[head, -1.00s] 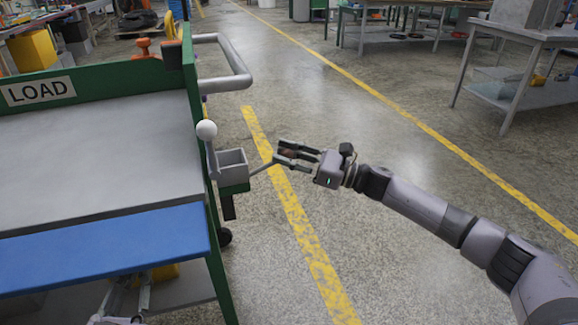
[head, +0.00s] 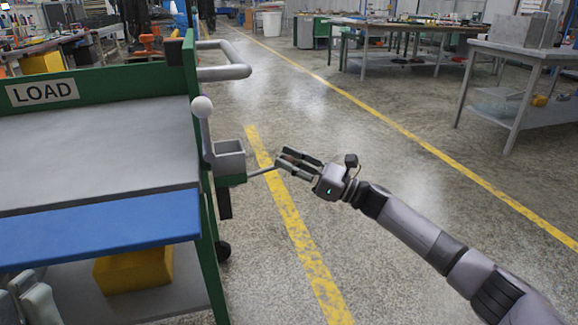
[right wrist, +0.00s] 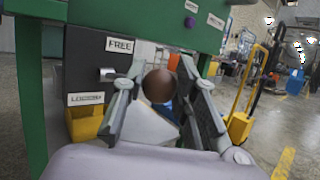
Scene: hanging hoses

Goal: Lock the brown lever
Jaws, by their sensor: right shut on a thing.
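The brown lever has a thin grey rod (head: 262,171) that sticks out to the right from the cart's side bracket, nearly level and rising slightly. Its round brown knob (right wrist: 159,86) shows between my fingers in the right wrist view. My right gripper (head: 288,164) is shut on the knob; in the head view its fingers hide most of it. In the right wrist view, a dark panel has a FREE label (right wrist: 119,45) above and a LOCKED label (right wrist: 86,99) below, with a silver pin (right wrist: 107,74) between them.
The green cart (head: 95,92) marked LOAD stands at left, with a blue front edge and a silver handle (head: 228,73). The floor right of the cart is clear; workbenches stand behind.

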